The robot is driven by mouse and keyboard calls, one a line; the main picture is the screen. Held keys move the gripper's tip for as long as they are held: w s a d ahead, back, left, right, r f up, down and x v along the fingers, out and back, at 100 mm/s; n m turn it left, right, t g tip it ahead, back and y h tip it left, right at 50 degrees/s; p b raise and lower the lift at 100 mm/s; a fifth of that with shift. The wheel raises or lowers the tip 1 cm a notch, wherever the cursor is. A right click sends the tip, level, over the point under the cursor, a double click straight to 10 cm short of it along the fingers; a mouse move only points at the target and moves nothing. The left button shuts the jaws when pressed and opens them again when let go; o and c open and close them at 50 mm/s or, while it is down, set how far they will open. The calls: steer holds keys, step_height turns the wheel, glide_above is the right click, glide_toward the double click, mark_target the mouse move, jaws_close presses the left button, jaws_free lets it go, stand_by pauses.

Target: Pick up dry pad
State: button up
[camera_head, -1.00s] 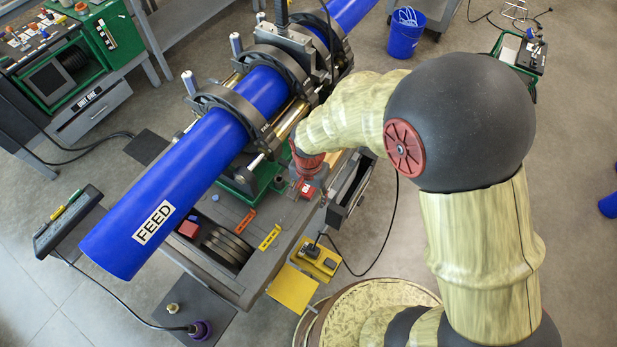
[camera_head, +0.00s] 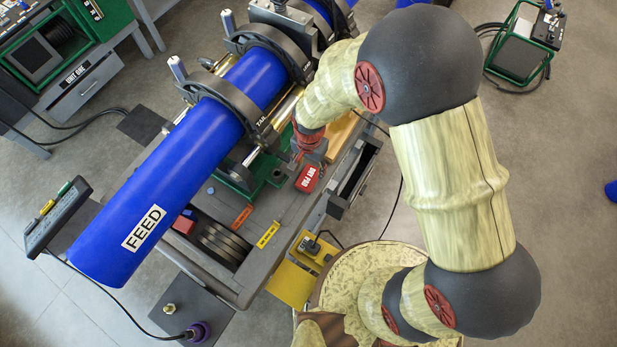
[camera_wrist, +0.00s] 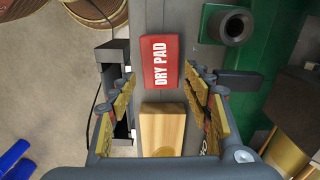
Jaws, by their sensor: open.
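The dry pad is a red block with white "DRY PAD" lettering (camera_wrist: 160,62), lying on the grey cart top in the wrist view. In the head view it is the red block (camera_head: 309,178) just below my gripper (camera_head: 308,152); its lettering is small there. In the wrist view my gripper (camera_wrist: 159,80) is open, with one finger on each side. The pad lies between and slightly beyond the fingertips, with nothing held. I cannot tell the height of the fingertips above the cart.
A wooden block (camera_wrist: 162,130) lies close to the pad, between the fingers. A dark cylinder (camera_wrist: 230,25) on a green base stands beside it. An open drawer (camera_wrist: 113,90) is at left. The blue FEED pipe (camera_head: 165,195) and its clamps (camera_head: 225,105) rise beside my arm.

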mark_target(308, 177)
steer(key=shift+s+a+f+b, duration=0.1)
steer(key=shift+f+b, duration=0.05)
steer(key=shift+f, duration=1.25)
steer(key=shift+s+a+f+b, duration=0.1)
steer(key=shift+f+b, duration=0.05)
steer(key=shift+f, duration=1.2)
steer(key=shift+d, duration=0.1)
steer(key=shift+c, duration=1.2)
steer(key=shift+r, duration=0.1)
steer(key=c, duration=0.6)
